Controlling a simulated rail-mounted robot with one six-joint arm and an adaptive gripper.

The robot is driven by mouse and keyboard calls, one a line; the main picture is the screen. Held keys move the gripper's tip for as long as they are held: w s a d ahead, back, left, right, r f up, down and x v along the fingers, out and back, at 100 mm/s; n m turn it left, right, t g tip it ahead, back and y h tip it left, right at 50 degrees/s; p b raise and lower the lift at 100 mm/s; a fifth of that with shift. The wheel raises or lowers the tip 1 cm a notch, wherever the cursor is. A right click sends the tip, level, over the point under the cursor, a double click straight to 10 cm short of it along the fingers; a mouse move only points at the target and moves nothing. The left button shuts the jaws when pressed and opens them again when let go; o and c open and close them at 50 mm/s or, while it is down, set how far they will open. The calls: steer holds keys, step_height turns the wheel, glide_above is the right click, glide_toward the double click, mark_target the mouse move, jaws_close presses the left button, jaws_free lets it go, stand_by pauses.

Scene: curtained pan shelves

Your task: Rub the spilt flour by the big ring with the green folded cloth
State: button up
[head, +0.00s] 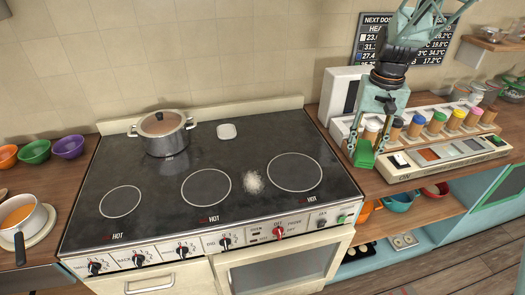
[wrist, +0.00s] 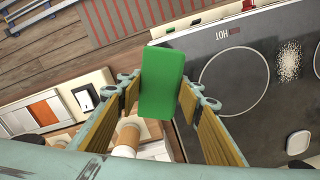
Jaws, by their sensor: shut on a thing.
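The green folded cloth (head: 364,154) is held between the fingers of my gripper (head: 369,140), at the right side of the cooktop. In the wrist view the cloth (wrist: 162,82) sits between the two finger pads of my gripper (wrist: 160,95), which is shut on it. The spilt flour (head: 253,182) is a white speckled patch on the dark cooktop, just left of the big ring (head: 294,172). In the wrist view the flour (wrist: 289,60) lies right of the ring (wrist: 235,82). My gripper is to the right of both, apart from the flour.
A lidded pot (head: 163,134) stands at the back left of the cooktop (head: 150,226), near a small white dish (head: 227,131). A rack of colored-lid jars (head: 435,124) and a panel (head: 450,155) stand right of my gripper. The cooktop's middle is clear.

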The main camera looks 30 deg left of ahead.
steer(key=s+a+f+n+p, duration=0.1)
steer(key=s+a, duration=0.3)
steer(key=a, duration=0.6)
steer(key=s+a+f+n+p, duration=0.1)
steer(key=s+a, duration=0.4)
steer(key=a, duration=0.5)
steer(key=s+a+f+n+p, duration=0.2)
steer(key=s+a+f+p, duration=0.1)
steer(key=a, duration=0.7)
steer(key=shift+s, duration=0.9)
steer(key=shift+f, duration=0.1)
